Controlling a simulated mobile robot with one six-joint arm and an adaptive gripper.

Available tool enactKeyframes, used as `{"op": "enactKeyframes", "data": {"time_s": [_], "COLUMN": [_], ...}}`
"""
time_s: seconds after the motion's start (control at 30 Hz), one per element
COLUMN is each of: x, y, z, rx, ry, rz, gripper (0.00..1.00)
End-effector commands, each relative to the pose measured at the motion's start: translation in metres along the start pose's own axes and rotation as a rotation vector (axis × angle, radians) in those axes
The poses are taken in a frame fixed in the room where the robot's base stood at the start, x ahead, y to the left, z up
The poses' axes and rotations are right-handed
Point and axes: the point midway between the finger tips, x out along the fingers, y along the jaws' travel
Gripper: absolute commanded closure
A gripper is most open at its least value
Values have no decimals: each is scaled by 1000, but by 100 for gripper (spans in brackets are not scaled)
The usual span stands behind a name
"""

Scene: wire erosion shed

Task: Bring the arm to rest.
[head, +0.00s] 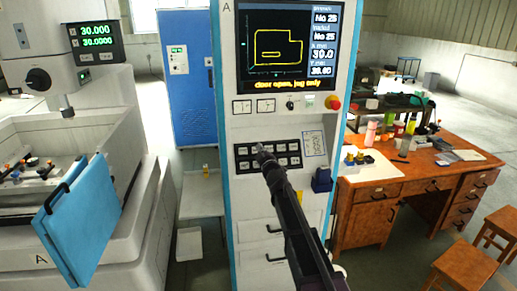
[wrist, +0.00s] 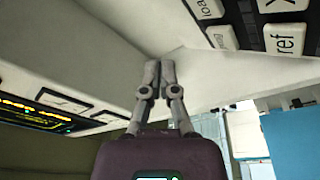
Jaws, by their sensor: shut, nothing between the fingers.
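My gripper (head: 261,150) is in front of the control cabinet (head: 282,208), at the height of its black keypad (head: 292,150). In the wrist view the two fingers (wrist: 160,70) are together with nothing between them. My dark arm reaches up to the keypad from the lower right of the head view. Large keys, one marked "ref" (wrist: 285,39), show at the upper right of the wrist view. The head view does not settle whether the fingertips touch the panel.
The cabinet screen (head: 280,45) reads "door open, jog only". A machine tank with a blue door (head: 85,222) stands at left, a blue locker (head: 190,85) behind. At right are a cluttered wooden desk (head: 372,215) and two stools (head: 465,268). A red knob (head: 333,102) sits on the cabinet.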

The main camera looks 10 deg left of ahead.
Motion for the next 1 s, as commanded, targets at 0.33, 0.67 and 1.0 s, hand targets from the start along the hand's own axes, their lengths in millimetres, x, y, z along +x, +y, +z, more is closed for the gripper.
{"op": "enactKeyframes", "data": {"time_s": [0.33, 0.67, 1.0], "x": [-28, -118, -242], "y": [10, 16, -3], "z": [36, 121, 179], "rx": [69, 275, 522], "ry": [-158, -572, -1010], "rz": [3, -19, -98], "gripper": [100, 100, 100]}}
